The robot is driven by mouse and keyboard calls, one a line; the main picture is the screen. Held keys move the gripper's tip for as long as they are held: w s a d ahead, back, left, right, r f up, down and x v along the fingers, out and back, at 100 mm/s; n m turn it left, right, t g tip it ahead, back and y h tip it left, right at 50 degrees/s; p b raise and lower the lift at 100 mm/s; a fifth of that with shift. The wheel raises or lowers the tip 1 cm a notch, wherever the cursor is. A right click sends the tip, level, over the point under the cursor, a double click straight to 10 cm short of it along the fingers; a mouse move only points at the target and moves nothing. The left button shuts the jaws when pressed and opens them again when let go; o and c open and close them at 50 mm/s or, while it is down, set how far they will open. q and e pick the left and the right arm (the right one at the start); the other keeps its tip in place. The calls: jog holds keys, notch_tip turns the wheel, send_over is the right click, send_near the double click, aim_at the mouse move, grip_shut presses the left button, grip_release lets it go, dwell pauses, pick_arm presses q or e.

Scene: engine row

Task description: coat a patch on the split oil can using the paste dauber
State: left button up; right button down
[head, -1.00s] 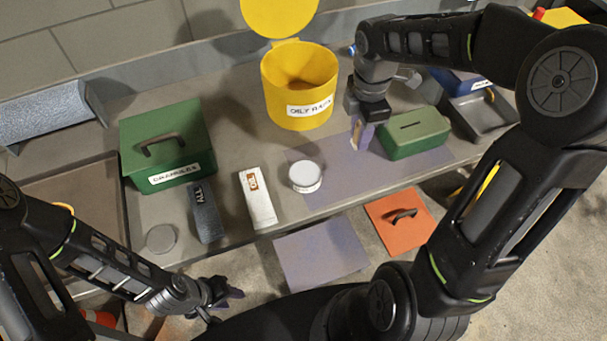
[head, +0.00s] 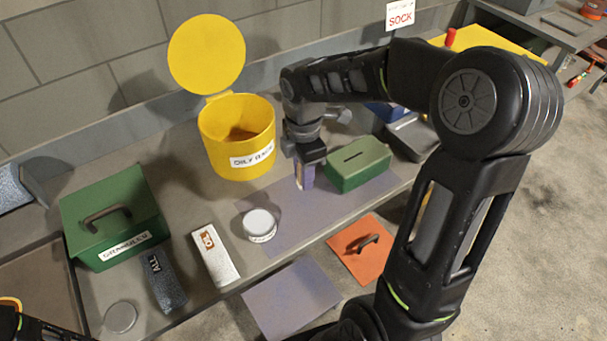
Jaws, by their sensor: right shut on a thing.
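The split oil can (head: 372,158) appears to be the green box with a dark slit in its top, on a grey-violet mat on the bench. My right gripper (head: 305,164) is shut on a small upright violet piece with a pale face, seemingly the paste dauber (head: 304,179). It is just left of the can; I cannot tell whether they touch. The slit looks dark and I see no paste on it. A white round tub (head: 260,222) stands on the mat's left part. My left gripper is out of view; only part of that arm shows at bottom left.
A yellow oily-rags bin (head: 217,135) with raised lid stands behind the dauber. A green granules box (head: 100,230), a dark block (head: 163,283) and a white block (head: 214,256) stand left. An orange plate with handle (head: 345,262) lies below the bench edge.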

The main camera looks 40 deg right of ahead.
jog(key=w+a+m, duration=1)
jog(key=a+m, duration=0.2)
jog(key=m, duration=0.4)
jog(key=shift+f, duration=0.45)
